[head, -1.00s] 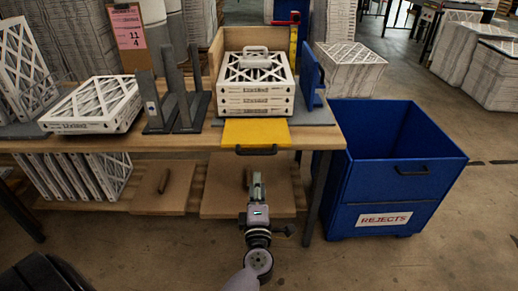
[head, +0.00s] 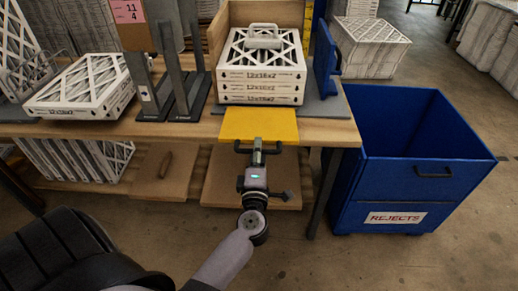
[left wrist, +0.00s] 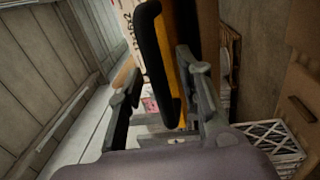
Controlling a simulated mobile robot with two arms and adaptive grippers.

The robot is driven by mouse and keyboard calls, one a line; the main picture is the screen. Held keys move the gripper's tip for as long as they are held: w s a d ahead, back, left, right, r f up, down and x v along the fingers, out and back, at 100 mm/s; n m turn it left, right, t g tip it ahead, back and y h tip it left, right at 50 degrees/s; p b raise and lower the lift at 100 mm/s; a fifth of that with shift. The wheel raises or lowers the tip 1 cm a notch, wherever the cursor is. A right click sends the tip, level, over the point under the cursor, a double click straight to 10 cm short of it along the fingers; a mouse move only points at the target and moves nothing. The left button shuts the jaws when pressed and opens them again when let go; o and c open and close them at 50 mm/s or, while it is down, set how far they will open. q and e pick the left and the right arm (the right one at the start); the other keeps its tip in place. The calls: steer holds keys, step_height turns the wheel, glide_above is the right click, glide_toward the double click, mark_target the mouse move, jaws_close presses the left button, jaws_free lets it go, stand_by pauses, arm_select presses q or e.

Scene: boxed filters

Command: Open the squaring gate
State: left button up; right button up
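A yellow panel (head: 262,122) lies at the table's front edge, before a stack of white-framed filters (head: 262,75). Its black bar handle (head: 242,149) runs along its front; it also shows in the left wrist view (left wrist: 152,50). A blue upright plate (head: 324,62) stands right of the stack. I cannot tell for sure which of these is called the squaring gate. My left gripper (head: 257,152) is at the middle of the black handle. In the left wrist view its fingers (left wrist: 162,92) are apart, one on each side of the handle, with visible gaps. My right gripper is not in view.
A blue rejects bin (head: 400,190) stands right of the table. Grey upright dividers (head: 172,75) and another filter (head: 85,88) are left of the stack. The lower shelf (head: 222,180) lies beneath the handle. Floor is clear in front of the bin.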

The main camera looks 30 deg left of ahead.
arm_select(q)
jaws_close()
stand_by(0.8)
